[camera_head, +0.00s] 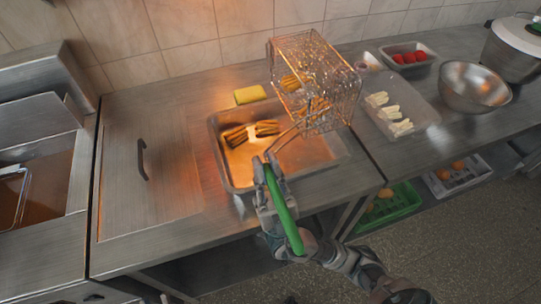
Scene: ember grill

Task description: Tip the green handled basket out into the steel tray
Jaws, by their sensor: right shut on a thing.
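The wire basket (318,75) with the green handle (281,210) is tilted above the right part of the steel tray (220,150). My right gripper (268,183) is shut on the green handle, near its upper end. Brown fried sticks (236,138) lie in the tray toward its back left. More brown sticks (291,83) show through the basket's mesh. The basket and handle hide part of the tray's right side. My left gripper is not in view.
A yellow sponge (250,94) lies behind the tray. To the right are a clear container with pale pieces (378,99), a small tray of red items (408,57) and a steel bowl (474,86). A flat steel lid (150,185) covers the counter at left.

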